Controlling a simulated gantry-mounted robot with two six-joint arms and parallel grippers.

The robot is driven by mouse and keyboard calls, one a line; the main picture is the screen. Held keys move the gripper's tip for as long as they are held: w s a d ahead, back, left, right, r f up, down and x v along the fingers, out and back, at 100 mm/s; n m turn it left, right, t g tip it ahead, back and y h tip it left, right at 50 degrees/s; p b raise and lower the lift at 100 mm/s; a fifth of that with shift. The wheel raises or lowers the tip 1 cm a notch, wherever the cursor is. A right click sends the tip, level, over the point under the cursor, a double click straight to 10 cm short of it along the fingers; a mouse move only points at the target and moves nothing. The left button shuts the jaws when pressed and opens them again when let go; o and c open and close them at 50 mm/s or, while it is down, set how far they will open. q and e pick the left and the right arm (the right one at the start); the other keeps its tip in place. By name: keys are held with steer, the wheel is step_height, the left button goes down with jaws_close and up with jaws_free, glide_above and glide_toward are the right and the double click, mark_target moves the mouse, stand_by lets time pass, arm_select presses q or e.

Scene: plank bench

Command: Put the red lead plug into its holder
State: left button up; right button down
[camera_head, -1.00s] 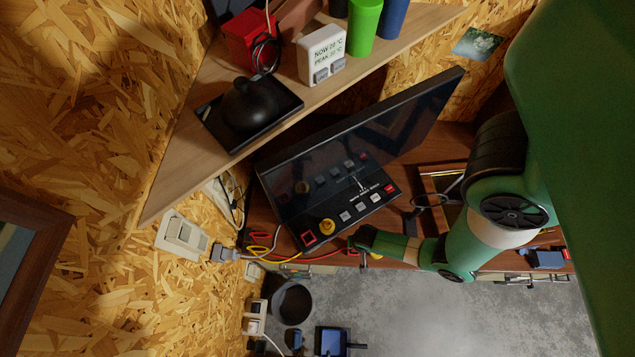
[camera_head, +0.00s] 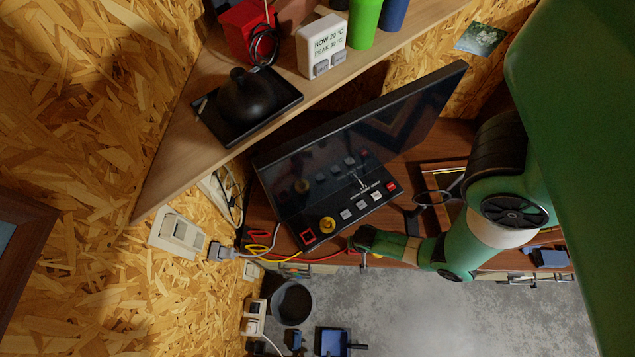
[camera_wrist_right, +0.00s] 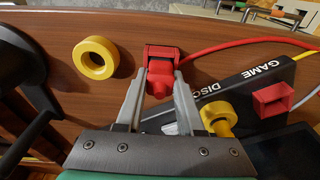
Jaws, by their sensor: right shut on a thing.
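The red lead plug (camera_wrist_right: 161,66) is between the fingertips of my right gripper (camera_wrist_right: 158,92) in the right wrist view, and the gripper is shut on it. Its red lead (camera_wrist_right: 232,46) runs off to the right. A square red holder (camera_wrist_right: 273,98) with an open middle is on the black panel, right of the plug and apart from it. The holder also shows at the panel's near left corner in the head view (camera_head: 308,237). There, my right gripper (camera_head: 355,240) is just right of the panel's corner, and the plug is hard to make out. My left gripper is not in view.
A yellow round holder (camera_wrist_right: 219,116) is on the panel beside the red one. A yellow ring (camera_wrist_right: 95,57) lies on the brown bench (camera_wrist_right: 128,30). The black panel and screen (camera_head: 365,135) stand behind my gripper. A wooden shelf (camera_head: 165,180) juts out above.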

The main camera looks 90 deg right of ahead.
steer(key=shift+f, duration=0.2)
steer(key=shift+c, duration=2.2)
jaws_free()
steer(key=shift+r, duration=0.1)
step_height(320, 180, up, 12)
steer(key=a+p, duration=0.1)
steer(key=p, duration=0.8)
steer(key=shift+a+f+p, duration=0.2)
steer(key=shift+p, duration=0.2)
steer(key=shift+f, duration=0.1)
